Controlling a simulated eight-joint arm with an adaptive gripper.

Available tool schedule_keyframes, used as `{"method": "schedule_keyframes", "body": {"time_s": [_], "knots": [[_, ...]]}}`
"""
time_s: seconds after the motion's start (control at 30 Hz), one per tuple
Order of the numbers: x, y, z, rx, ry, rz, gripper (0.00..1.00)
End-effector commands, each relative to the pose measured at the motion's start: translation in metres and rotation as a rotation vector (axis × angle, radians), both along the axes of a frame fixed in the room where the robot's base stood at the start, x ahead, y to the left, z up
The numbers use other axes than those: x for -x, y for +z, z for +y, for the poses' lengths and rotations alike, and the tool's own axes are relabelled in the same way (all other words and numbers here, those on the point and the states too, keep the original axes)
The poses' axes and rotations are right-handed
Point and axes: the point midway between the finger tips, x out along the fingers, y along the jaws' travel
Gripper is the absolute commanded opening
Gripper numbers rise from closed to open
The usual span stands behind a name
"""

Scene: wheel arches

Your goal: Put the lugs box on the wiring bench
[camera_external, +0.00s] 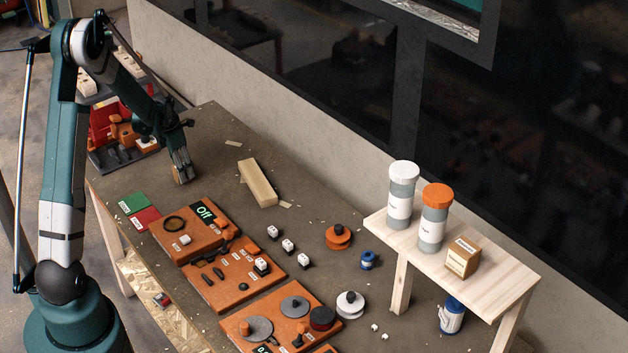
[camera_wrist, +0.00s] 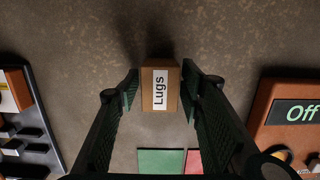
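The lugs box (camera_wrist: 174,92) is a small brown box with a white "Lugs" label, seen in the wrist view between my fingertips. In the external view the lugs box (camera_external: 184,176) shows small and partly hidden, low at the far left end of the dark table. I cannot tell whether the box is clear of the table top. A pale wooden bench (camera_external: 500,282) stands at the right; I see no label naming it the wiring bench.
The wooden bench carries a white-capped jar (camera_external: 401,195), an orange-capped jar (camera_external: 433,218) and another small box (camera_external: 463,257). Orange panels (camera_external: 235,275), loose spools (camera_external: 339,237) and a wood block (camera_external: 258,183) lie between. Green and red squares (camera_external: 133,204) lie near the left edge.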

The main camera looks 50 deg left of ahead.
Motion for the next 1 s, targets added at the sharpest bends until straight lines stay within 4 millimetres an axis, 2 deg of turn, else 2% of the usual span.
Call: {"method": "schedule_keyframes", "body": {"time_s": [0.57, 0.77, 1.0], "knots": [[0.000, 0.006, 0.000, 0.000, 0.000, 0.000, 0.42], [0.002, 0.022, 0.000, 0.000, 0.000, 0.000, 0.42], [0.006, 0.052, 0.000, 0.000, 0.000, 0.000, 0.42]]}}
